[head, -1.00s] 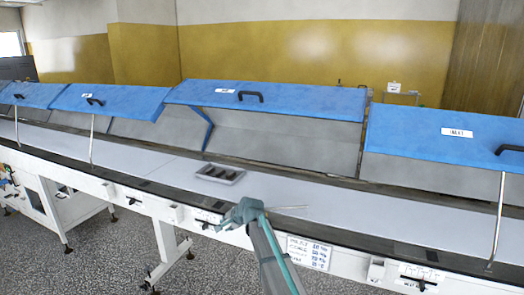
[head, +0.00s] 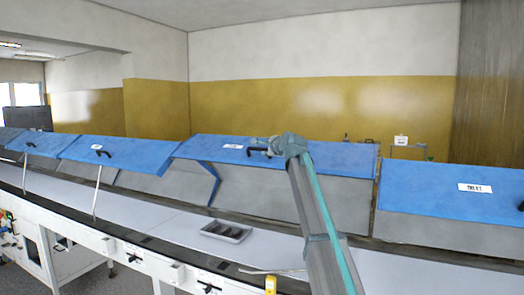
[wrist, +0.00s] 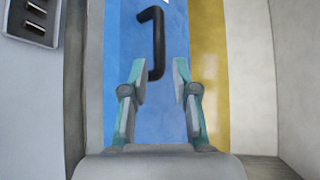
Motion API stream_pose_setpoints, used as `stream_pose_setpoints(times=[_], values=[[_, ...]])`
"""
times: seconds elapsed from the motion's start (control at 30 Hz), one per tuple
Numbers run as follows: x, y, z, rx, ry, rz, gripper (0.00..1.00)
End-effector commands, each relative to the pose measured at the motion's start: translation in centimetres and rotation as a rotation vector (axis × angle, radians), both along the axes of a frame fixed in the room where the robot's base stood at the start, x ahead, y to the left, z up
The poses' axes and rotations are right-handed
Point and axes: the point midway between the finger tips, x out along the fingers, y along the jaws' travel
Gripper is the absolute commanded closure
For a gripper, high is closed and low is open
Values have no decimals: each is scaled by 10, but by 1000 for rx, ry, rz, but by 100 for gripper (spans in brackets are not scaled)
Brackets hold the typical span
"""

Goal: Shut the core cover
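The middle blue cover (head: 340,161) is raised over the line, with a grey panel below it. I take it for the core cover, but its label (head: 233,146) is too small to read. Its black handle (head: 256,151) is on the blue face. My gripper (head: 261,145) is at the handle in the head view and partly overlaps it. In the wrist view the handle (wrist: 152,40) is ahead of my open gripper (wrist: 160,67), nearer the left finger. I cannot tell whether a finger touches the handle.
Other raised blue covers (head: 450,190) stand on both sides; metal prop rods (head: 97,190) show at the left. A grey tray (head: 226,232) with dark bars sits on the pale belt (head: 180,222). A thin rod (head: 258,271) lies near the front edge.

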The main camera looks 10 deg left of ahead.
Motion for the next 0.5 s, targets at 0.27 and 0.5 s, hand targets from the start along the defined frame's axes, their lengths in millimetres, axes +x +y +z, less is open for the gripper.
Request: stream_pose_setpoints(times=[0.27, 0.5], values=[[43, 24, -8, -2, 2, 1, 71], [71, 38, -16, -2, 1, 1, 71]])
